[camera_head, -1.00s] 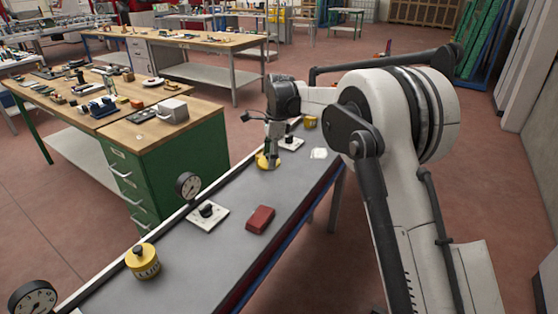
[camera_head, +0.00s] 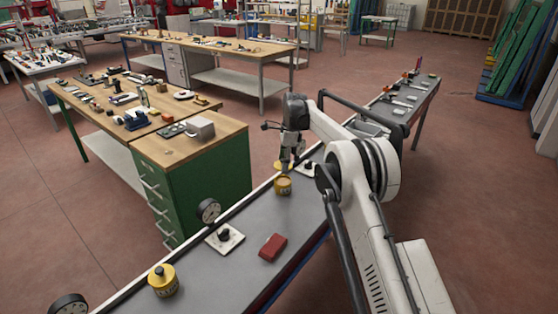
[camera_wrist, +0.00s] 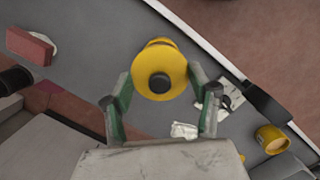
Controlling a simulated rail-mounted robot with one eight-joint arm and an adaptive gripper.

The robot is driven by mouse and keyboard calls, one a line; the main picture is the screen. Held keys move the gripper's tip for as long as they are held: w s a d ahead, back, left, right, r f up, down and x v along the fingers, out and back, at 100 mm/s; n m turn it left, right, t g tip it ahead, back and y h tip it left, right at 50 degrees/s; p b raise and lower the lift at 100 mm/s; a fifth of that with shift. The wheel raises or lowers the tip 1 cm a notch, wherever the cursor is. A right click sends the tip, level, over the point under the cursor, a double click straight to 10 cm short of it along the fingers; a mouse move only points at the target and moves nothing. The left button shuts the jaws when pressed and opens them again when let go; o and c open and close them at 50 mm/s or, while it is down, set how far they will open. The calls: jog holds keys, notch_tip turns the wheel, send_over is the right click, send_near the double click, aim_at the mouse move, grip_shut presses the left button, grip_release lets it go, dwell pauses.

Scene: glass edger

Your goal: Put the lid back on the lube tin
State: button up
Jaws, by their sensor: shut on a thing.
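My gripper (camera_head: 286,168) is shut on a yellow round lid (camera_wrist: 160,82) with a black knob, its fingers at opposite sides of the rim in the wrist view. The lid shows as a thin yellow edge (camera_head: 278,165) in the head view. A yellow tin (camera_head: 283,187) with a brownish open top and a dark label stands on the bench just below the lid in the picture. In the wrist view, more yellow (camera_wrist: 156,44) shows past the lid's edge, probably this tin. The lid appears apart from the tin; the exact gap is unclear.
A red block (camera_head: 273,247), knobbed white plate (camera_head: 225,238) and dial gauge (camera_head: 208,210) are on the grey bench.

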jog(key=shift+f+b, duration=0.35)
jog(key=shift+f, duration=1.5)
jog(key=shift+f+b, duration=0.85)
jog(key=shift+f, duration=0.5)
jog(key=shift+b, duration=0.6)
jog(key=shift+f+b, duration=0.15)
jog(key=shift+b, duration=0.45)
dwell(0.3)
dwell(0.5)
jog(key=o, duration=1.5)
